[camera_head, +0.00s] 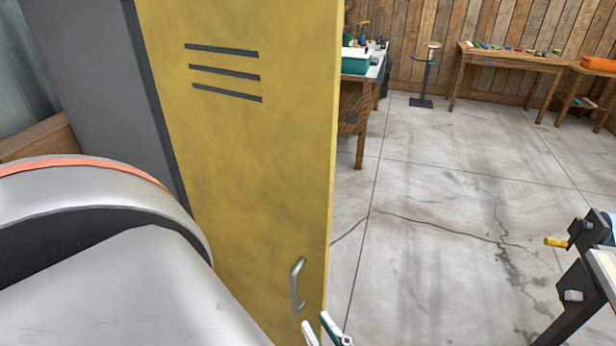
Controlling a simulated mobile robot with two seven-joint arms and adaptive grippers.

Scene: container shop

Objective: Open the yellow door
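The yellow door (245,150) stands upright in the middle left, with three dark slots near its top. A silver bar handle (296,286) is mounted low, near its right edge. The fingertips look apart from the handle, and the rest of the gripper is cut off. I cannot tell whether the door is ajar.
The grey locker side (95,80) adjoins the door on the left. A large silver link of mine covers the lower left. Open concrete floor (430,230) lies right of the door. A black stand with a yellow handle (556,242) is at lower right. Wooden tables (510,62) stand behind.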

